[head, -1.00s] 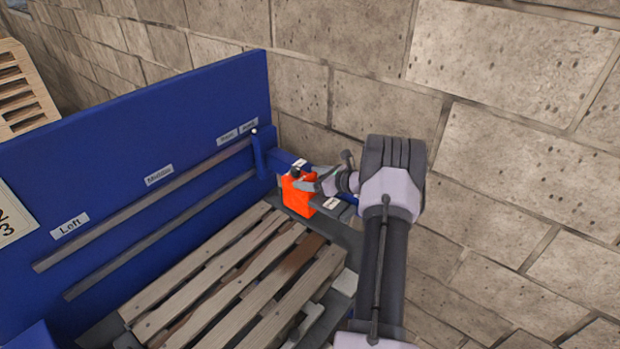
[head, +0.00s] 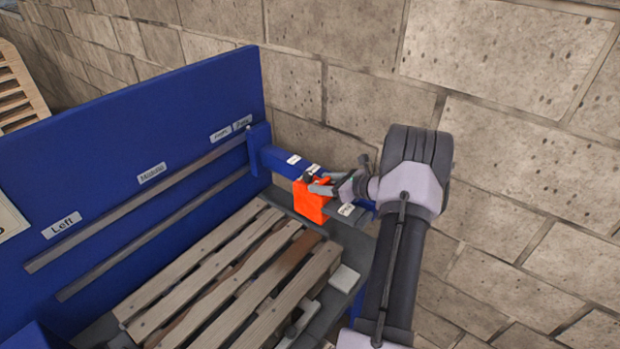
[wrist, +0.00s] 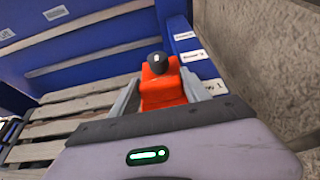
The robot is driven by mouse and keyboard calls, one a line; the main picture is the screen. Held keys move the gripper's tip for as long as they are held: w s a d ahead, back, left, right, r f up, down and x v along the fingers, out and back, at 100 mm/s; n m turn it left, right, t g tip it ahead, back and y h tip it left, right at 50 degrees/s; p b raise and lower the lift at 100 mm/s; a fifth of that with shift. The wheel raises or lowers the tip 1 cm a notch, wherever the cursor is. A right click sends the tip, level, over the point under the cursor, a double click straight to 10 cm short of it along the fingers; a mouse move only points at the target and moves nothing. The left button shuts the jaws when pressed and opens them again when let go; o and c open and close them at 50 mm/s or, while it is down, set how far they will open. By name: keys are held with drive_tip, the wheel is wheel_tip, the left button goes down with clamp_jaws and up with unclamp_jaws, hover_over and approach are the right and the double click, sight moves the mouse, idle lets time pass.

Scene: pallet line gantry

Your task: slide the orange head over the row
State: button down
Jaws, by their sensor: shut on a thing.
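The orange head (head: 311,201) is a bright orange block on the blue arm (head: 288,163) that reaches out from the blue back panel. In the wrist view the orange head (wrist: 162,85) sits between my two fingers with a black knob (wrist: 155,65) on top. My gripper (head: 322,184) is shut on the head at its knob end. The wooden pallet (head: 225,285) lies below and to the left of the head. White label plates run along the top of the blue arm. The fingers partly hide the knob in the head view.
The blue panel (head: 130,140) carries two grey rails and labels, one reading "Left" (head: 61,225). A stone block wall (head: 520,160) stands close behind and to the right of my arm. A second pallet (head: 18,95) stands at the far left.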

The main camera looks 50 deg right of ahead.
drive_tip(key=shift+s, duration=0.65)
drive_tip(key=c, duration=0.5)
unclamp_jaws()
drive_tip(key=p+v, duration=0.1)
drive_tip(key=v, duration=1.6)
drive_tip(key=shift+s, duration=0.2)
